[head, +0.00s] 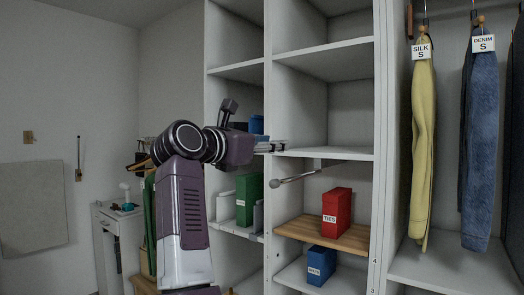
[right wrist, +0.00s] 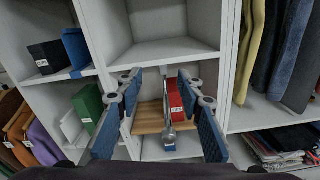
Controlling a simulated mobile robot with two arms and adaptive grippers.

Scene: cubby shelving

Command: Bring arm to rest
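My right arm rises in the middle of the head view and reaches toward the cubby shelving. My right gripper (head: 272,147) points at the shelving, at about the height of a white shelf board (head: 330,153). In the right wrist view its fingers (right wrist: 160,82) are spread apart with blue pads, and nothing is held between them. A metal rod with a ball end (head: 275,183) sticks out below the gripper; its ball end (right wrist: 168,134) also shows low between the fingers in the right wrist view. My left gripper is not in view.
A red TIES box (head: 337,212) stands on a wooden shelf (head: 290,228), with a blue box (head: 321,265) below. A green box (head: 248,198) stands in the left cubby. Yellow trousers (head: 423,140) and jeans (head: 480,150) hang at right. A wall and small cabinet stand at left.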

